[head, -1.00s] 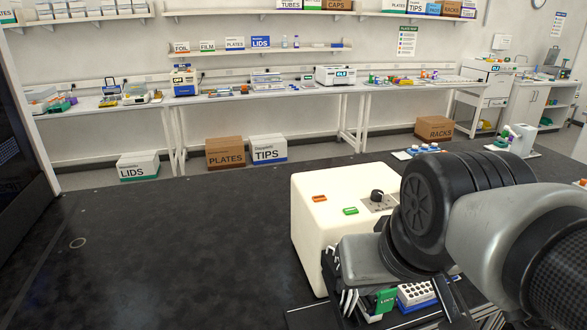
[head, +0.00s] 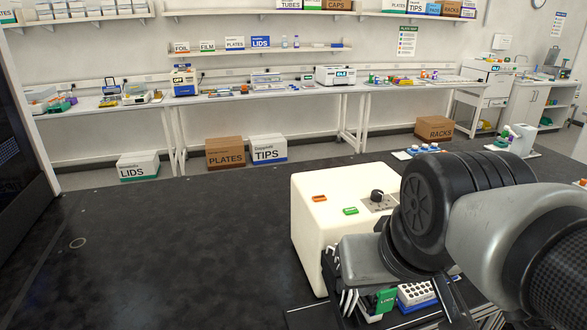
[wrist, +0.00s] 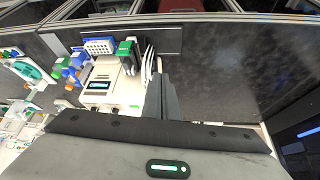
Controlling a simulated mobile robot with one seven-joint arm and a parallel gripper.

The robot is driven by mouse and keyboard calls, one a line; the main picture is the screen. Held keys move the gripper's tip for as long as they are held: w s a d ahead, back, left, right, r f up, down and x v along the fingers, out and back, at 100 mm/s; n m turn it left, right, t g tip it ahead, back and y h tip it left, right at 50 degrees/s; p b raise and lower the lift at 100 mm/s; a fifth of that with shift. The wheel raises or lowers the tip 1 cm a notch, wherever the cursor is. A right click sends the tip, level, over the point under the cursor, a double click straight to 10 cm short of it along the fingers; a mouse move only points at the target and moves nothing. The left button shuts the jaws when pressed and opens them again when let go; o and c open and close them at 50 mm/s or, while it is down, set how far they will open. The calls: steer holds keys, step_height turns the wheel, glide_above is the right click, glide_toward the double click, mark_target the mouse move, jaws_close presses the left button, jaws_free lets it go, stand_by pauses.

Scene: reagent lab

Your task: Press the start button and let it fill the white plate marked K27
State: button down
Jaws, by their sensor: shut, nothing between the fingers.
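A cream machine (head: 325,235) stands on the black bench in the head view. Its top has an orange-red button (head: 319,198), a green button (head: 350,211) and a black knob (head: 377,196). I cannot read which is the start button. A white piece with dark holes (head: 417,292) sits on a blue base in front of the machine, beside a green block (head: 387,300); no K27 mark is legible. My gripper (wrist: 160,95) is shut and empty in the wrist view, close to pale curved tubes (wrist: 149,65). In the head view my arm hides its fingertips.
Small blue-topped items (head: 425,149) and a white device (head: 520,140) stand behind my arm. A far wall bench (head: 240,93) holds equipment, with boxes below it.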

steer(key=m+t+h+b, duration=0.25)
steer(key=m+b, duration=0.35)
steer(key=m, duration=0.6)
glide_above(351, 211)
steer(key=shift+s+a+r+t+y, duration=0.1)
steer(key=shift+s+r+t+y, duration=0.15)
steer(key=shift+s+r+t, duration=0.15)
steer(key=shift+f, duration=0.1)
step_height(351, 211, down, 8)
steer(key=b, duration=0.5)
steer(key=shift+r, duration=0.2)
steer(key=shift+f+b, duration=0.55)
steer(key=shift+b, duration=0.1)
steer(key=shift+f, duration=0.2)
steer(key=shift+f+b, duration=0.25)
steer(key=shift+b, duration=0.4)
